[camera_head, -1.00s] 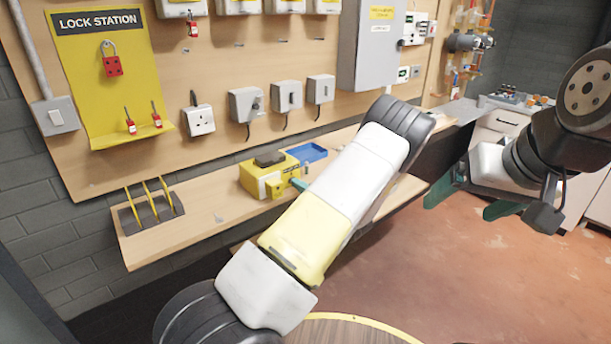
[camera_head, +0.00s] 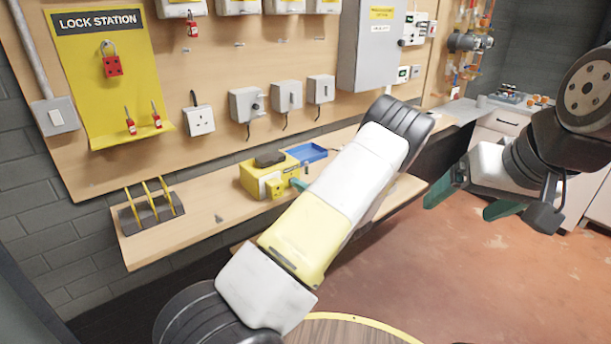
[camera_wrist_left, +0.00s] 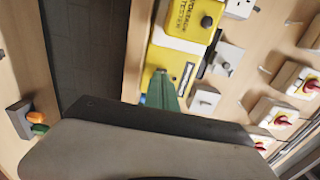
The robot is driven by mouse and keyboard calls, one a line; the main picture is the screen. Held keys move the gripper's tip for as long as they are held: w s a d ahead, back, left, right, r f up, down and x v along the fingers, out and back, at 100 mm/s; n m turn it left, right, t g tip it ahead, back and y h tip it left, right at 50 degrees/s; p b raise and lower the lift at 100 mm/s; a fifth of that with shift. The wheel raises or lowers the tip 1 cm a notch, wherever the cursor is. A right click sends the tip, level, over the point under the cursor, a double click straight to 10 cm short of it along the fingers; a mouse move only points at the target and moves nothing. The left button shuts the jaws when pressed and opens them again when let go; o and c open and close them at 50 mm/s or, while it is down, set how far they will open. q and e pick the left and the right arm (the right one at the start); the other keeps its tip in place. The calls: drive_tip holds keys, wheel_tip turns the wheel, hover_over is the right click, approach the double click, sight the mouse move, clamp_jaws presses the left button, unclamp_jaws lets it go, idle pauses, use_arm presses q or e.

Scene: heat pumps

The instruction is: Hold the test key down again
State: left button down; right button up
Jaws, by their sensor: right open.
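The yellow tester (camera_head: 262,179) stands on the wooden bench, a dark part on top. In the left wrist view, the yellow tester with a black knob (camera_wrist_left: 190,20) is at the top, and a yellow block with a label (camera_wrist_left: 172,64) is below it. My left gripper's green fingers (camera_wrist_left: 162,92) look closed together into one wedge. Their tip is at the yellow block; I cannot tell whether it touches. The head view shows a bit of green (camera_head: 299,186) beside the tester, the rest hidden by my arm. I cannot make out the test key. My right gripper (camera_head: 462,204) is open and empty, over the floor.
A blue tray (camera_head: 307,152) is behind the tester. A black rack with yellow bars (camera_head: 152,214) stands at the bench's left end. Sockets and switches (camera_head: 200,120) line the board above, beside the yellow lock station (camera_head: 104,85). The bench between rack and tester is mostly clear.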

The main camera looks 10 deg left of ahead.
sight(272, 188)
use_arm(q)
drive_tip(key=shift+w+a, duration=0.2)
drive_tip(key=shift+a, duration=0.05)
idle(1.6)
drive_tip(key=v, duration=0.7)
idle(0.6)
drive_tip(key=s+a+r+n+g, duration=0.1)
drive_tip(key=s+a+g, duration=0.1)
drive_tip(key=s+a+r+n+g, duration=0.1)
drive_tip(key=s+a+r+g, duration=0.1)
drive_tip(key=s+a+r+n+g, duration=0.2)
drive_tip(key=shift+s, duration=0.3)
drive_tip(key=s+a+r+n+g+h, duration=0.25)
drive_tip(key=s+r+g+h, duration=0.25)
drive_tip(key=s, duration=0.5)
drive_tip(key=s+d+r+t+h, duration=0.6)
drive_tip(key=s+d+r+h, duration=0.5)
drive_tip(key=s+r, duration=0.3)
drive_tip(key=shift+s, duration=0.45)
